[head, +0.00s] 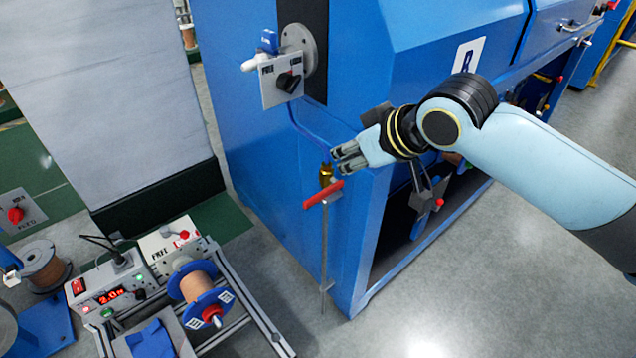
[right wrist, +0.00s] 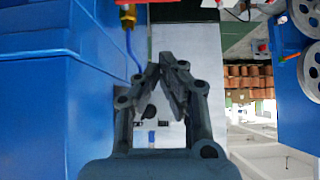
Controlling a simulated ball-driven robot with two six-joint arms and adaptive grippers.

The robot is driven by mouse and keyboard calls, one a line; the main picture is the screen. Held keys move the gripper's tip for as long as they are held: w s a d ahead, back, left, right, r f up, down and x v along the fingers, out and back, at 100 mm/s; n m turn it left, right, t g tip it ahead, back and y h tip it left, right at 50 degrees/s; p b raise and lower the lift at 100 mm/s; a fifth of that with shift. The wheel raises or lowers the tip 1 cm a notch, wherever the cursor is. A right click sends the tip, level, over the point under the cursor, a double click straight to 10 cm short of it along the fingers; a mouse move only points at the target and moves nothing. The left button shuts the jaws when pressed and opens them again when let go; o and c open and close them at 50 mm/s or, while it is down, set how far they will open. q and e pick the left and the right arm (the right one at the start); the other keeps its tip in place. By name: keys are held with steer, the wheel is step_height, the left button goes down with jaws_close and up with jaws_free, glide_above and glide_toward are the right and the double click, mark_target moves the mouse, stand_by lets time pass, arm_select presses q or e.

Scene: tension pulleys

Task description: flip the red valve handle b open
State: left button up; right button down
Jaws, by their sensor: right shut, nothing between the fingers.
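The red valve handle (head: 323,194) sits on a brass valve (head: 326,173) at the corner of the blue machine, with a thin vertical pipe below it. In the right wrist view, a red piece of the handle (right wrist: 128,3) and the brass fitting (right wrist: 127,18) show at the top edge, with a blue hose running down from it. My right gripper (head: 338,159) is shut and empty. In the head view it appears just above and right of the brass valve; in the right wrist view its fingertips (right wrist: 167,62) show apart from the handle. My left gripper is not in view.
The blue machine (head: 270,150) stands behind the valve. A switch plate (head: 282,88) with a black knob is above. A bench unit with a copper spool (head: 197,285) and a red display stands at lower left. Grey floor (head: 450,290) is clear at lower right.

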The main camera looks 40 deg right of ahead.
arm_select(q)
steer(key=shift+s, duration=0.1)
arm_select(e)
steer(key=shift+f, duration=0.1)
steer(key=b, duration=0.2)
glide_above(320, 196)
step_height(320, 196, down, 8)
steer(key=shift+w+a+r, duration=0.1)
steer(key=shift+w+r, duration=0.05)
steer(key=shift+r, duration=0.05)
step_height(320, 196, down, 2)
steer(key=shift+f, duration=0.2)
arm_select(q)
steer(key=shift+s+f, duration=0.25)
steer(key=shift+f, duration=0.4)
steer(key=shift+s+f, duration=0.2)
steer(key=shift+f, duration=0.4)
arm_select(e)
steer(key=shift+f, duration=0.5)
